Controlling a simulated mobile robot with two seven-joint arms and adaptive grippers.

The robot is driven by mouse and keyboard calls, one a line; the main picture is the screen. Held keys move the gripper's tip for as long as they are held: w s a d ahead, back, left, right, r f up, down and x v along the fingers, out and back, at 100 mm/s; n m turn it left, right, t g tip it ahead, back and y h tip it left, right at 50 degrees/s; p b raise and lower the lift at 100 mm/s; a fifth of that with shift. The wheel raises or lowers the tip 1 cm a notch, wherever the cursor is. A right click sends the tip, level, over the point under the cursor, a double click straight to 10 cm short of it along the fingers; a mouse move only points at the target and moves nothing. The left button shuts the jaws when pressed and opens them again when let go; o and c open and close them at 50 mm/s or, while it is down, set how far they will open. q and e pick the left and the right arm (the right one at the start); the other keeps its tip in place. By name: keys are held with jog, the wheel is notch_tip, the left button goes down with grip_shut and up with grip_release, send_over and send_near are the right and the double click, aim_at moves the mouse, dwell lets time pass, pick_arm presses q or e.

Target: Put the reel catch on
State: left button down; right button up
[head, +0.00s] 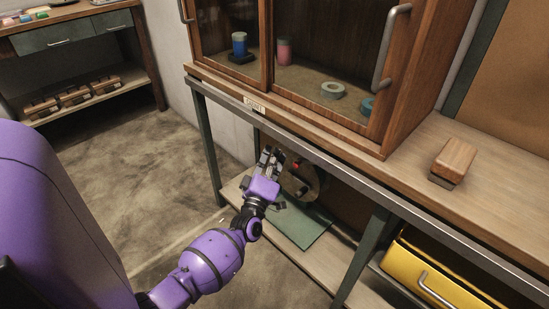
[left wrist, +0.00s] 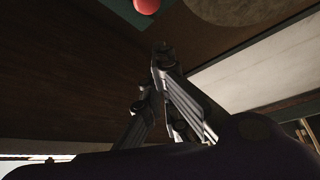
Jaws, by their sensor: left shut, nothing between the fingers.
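A round grey-brown reel (head: 303,184) stands on the shelf under the bench, partly hidden behind my left gripper. A small red knob (head: 296,164) shows at its upper left; I cannot tell whether this is the reel catch. My left gripper (head: 270,155) is shut and empty, just left of the reel in the head view. In the left wrist view, the gripper (left wrist: 163,50) points up the picture, with the red knob (left wrist: 146,5) beyond its fingertips and part of a round disc (left wrist: 245,8) at the top edge. I cannot see my right gripper.
The wooden bench edge (head: 330,141) overhangs the shelf. A green mat (head: 305,228) lies on the lower shelf (head: 270,223). A glass-fronted cabinet (head: 395,140) and a wooden block (head: 455,160) stand on top. A yellow drawer (head: 425,270) is at lower right.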

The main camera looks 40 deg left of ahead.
pick_arm(q)
jog(key=a+p+v, duration=0.1)
jog(key=v, duration=0.8)
jog(key=shift+s, duration=0.55)
jog(key=shift+d+r, duration=0.1)
jog(key=shift+d, duration=0.05)
